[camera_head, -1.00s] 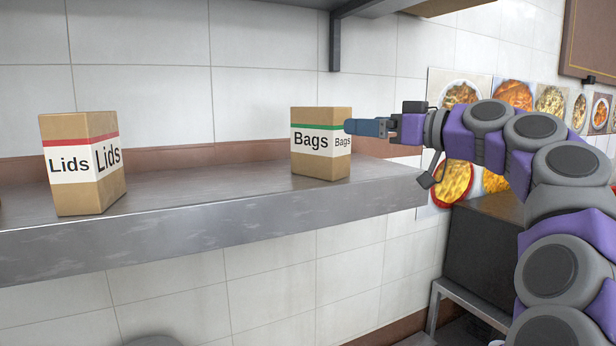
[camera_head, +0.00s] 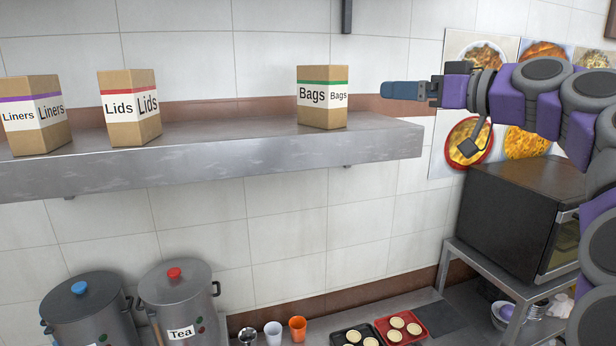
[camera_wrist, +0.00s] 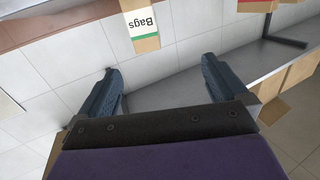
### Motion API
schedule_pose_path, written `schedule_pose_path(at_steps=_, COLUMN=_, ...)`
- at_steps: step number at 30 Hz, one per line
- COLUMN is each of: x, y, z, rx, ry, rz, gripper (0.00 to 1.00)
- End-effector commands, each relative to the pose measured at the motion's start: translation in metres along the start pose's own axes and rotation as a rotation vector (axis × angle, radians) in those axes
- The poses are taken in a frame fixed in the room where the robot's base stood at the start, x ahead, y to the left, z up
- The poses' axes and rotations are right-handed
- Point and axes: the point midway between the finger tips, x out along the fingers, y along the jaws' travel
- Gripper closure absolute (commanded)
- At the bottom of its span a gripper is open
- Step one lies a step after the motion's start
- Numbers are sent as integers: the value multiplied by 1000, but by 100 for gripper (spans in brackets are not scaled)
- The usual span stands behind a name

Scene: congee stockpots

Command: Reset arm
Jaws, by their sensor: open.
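My gripper (camera_head: 402,91) is raised at the right, to the right of the Bags box and above the shelf's right end, with a visible gap to the box. In the wrist view my gripper (camera_wrist: 165,85) has its two blue fingers spread apart with nothing between them. The Bags box (camera_head: 322,97), brown with a green stripe, stands upright near the shelf's right end. In the wrist view the Bags box (camera_wrist: 141,24) shows beyond the fingers at the top.
The metal shelf (camera_head: 220,163) also carries the Lids box (camera_head: 130,108) and the Liners box (camera_head: 35,115). Below stand a Tea stockpot (camera_head: 180,300), a blue-knobbed stockpot (camera_head: 85,310), cups and trays of pastries. A dark oven (camera_head: 515,215) is under my arm at right.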

Motion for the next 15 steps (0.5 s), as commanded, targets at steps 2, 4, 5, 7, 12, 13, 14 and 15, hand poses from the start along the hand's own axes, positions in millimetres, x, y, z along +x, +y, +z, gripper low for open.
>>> schedule_pose_path(at_steps=2, x=3, y=-2, z=14, rx=26, ry=-26, rz=-15, gripper=0)
schedule_pose_path(at_steps=4, x=4, y=-4, z=24, rx=49, ry=-47, rz=-27, gripper=0)
schedule_pose_path(at_steps=5, x=4, y=-5, z=29, rx=61, ry=-56, rz=-31, gripper=0)
schedule_pose_path(at_steps=7, x=6, y=-13, z=42, rx=85, ry=-86, rz=-43, gripper=0)
schedule_pose_path(at_steps=12, x=14, y=-37, z=81, rx=152, ry=-178, rz=-73, gripper=0)
schedule_pose_path(at_steps=13, x=16, y=-44, z=90, rx=166, ry=-200, rz=-79, gripper=0)
schedule_pose_path(at_steps=14, x=20, y=-51, z=100, rx=179, ry=-225, rz=-83, gripper=0)
schedule_pose_path(at_steps=15, x=24, y=-62, z=114, rx=196, ry=-260, rz=-90, gripper=0)
